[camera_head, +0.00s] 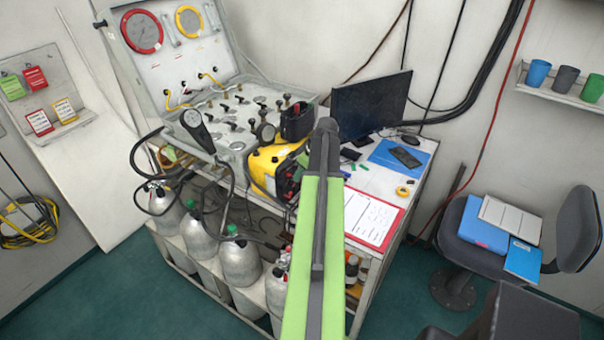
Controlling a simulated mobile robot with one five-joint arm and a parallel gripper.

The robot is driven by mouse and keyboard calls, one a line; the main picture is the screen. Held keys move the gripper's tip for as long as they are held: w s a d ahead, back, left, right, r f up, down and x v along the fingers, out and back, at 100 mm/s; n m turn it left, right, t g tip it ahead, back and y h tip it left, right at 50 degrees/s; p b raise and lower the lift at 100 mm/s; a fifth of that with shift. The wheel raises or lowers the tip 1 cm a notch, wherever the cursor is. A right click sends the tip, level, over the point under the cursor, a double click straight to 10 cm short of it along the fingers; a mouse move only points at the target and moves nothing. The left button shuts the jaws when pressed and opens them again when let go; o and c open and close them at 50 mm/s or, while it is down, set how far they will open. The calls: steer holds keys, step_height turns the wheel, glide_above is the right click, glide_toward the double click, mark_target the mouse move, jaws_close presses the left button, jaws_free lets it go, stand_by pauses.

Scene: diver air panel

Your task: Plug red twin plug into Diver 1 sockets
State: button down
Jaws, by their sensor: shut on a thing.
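The grey air panel case (150,62) stands open on the bench at the upper left. Its upright lid carries a red-ringed gauge (141,32) and a yellow-ringed gauge (189,22). Small dark fittings, probably sockets (183,83), sit in a row below the gauges, with yellow leads (212,79) near them. I cannot read which are for Diver 1. My green and grey arm reaches up the middle of the picture. My gripper is hidden behind it, and I cannot make out the red twin plug.
A yellow box (267,166) and a black holder with something red (297,122) stand right of the panel. A monitor (369,103) and a red-edged clipboard (371,219) share the bench. Gas cylinders (240,262) stand below. A chair (487,247) is at right.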

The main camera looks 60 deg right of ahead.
steer(key=shift+w, duration=0.65)
stand_by(1.1)
steer(key=c, duration=1)
jaws_free()
steer(key=shift+r, duration=0.1)
steer(key=p+v, duration=1.6)
steer(key=v, duration=0.1)
steer(key=shift+s, duration=0.15)
